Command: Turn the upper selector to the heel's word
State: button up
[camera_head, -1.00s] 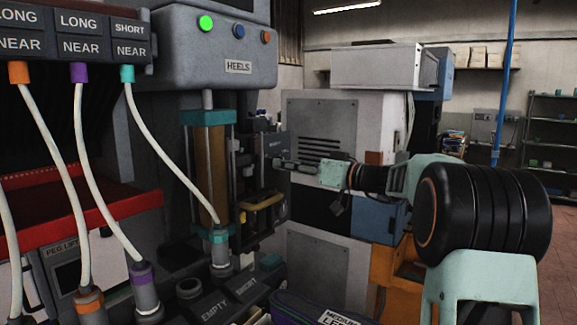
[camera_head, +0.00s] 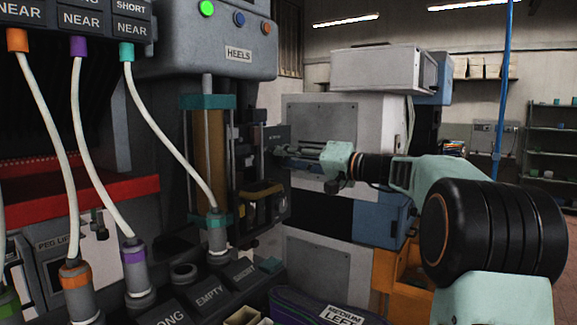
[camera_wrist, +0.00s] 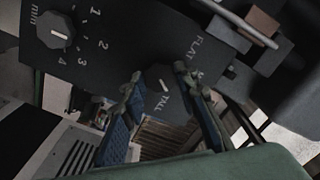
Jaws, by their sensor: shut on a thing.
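In the wrist view the word selector (camera_wrist: 157,76) is a dark knob with a white mark on a black panel (camera_wrist: 120,40). Its mark points down toward the word TALL. FLAT is printed up and to the right; another word is partly hidden by a finger. My gripper (camera_wrist: 160,82) has its two blue-padded fingers on either side of this knob, shut on it. In the head view my gripper (camera_head: 283,152) reaches left to the dark box (camera_head: 272,137) beside the press; the knob is not clear there.
A second dial (camera_wrist: 55,30) marked in mm with numbers sits left on the panel. In the head view the press head (camera_head: 205,40) labelled HEELS stands over a tan column (camera_head: 209,150). White hoses hang at left. A bin labelled MEDIUM LEFT (camera_head: 345,312) is in front.

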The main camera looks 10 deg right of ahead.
jog(key=shift+m, duration=1.5)
jog(key=o, duration=1.2)
jog(key=shift+c, duration=0.2)
jog(key=shift+d, duration=0.15)
jog(key=v, duration=1.2)
